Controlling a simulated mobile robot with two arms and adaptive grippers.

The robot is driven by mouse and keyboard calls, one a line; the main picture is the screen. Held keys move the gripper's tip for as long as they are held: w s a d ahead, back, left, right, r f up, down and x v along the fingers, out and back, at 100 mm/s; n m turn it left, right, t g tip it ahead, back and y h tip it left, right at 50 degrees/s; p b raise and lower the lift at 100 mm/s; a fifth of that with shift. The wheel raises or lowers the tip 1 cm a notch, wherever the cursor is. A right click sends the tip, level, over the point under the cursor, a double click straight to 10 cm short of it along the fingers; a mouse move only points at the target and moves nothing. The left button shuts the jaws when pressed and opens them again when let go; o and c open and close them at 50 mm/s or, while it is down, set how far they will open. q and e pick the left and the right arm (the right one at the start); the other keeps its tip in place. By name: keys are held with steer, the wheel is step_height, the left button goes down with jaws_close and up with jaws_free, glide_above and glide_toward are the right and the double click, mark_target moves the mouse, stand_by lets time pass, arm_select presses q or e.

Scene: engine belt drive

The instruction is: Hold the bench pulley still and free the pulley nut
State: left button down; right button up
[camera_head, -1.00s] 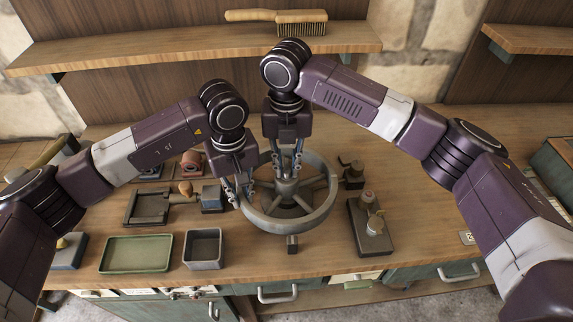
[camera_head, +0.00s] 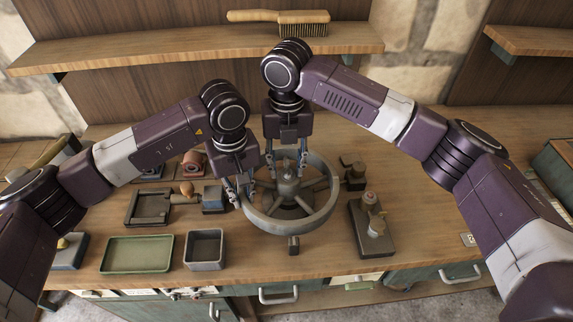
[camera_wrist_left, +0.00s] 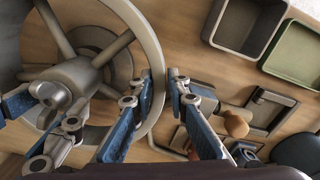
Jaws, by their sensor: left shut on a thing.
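The bench pulley (camera_head: 325,208) is a grey spoked wheel lying flat at the middle of the bench; it fills the left of the left wrist view (camera_wrist_left: 140,30). My left gripper (camera_head: 237,192) is shut on the pulley's left rim, with one finger on each side of it; its fingertips show in the left wrist view (camera_wrist_left: 160,76).
A green tray (camera_head: 137,240) and a grey bin (camera_head: 203,232) stand at the front left. A dark vise-like fixture (camera_head: 150,222) lies behind them. A dark block with a knobbed tool (camera_head: 372,242) stands right of the pulley. A brush (camera_head: 302,18) lies on the shelf above.

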arm_select(q)
steer(key=shift+d, duration=0.2)
arm_select(e)
steer(key=shift+d, duration=0.1)
arm_select(q)
steer(key=shift+s, duration=0.1)
arm_select(e)
step_height(320, 180, up, 12)
stand_by(0.4)
step_height(320, 180, up, 12)
glide_above(286, 171)
stand_by(0.5)
arm_select(q)
steer(key=c, duration=2.2)
jaws_free()
steer(key=shift+c, duration=0.2)
steer(key=o, duration=0.4)
steer(key=shift+o, duration=0.2)
arm_select(e)
steer(key=shift+d, duration=0.1)
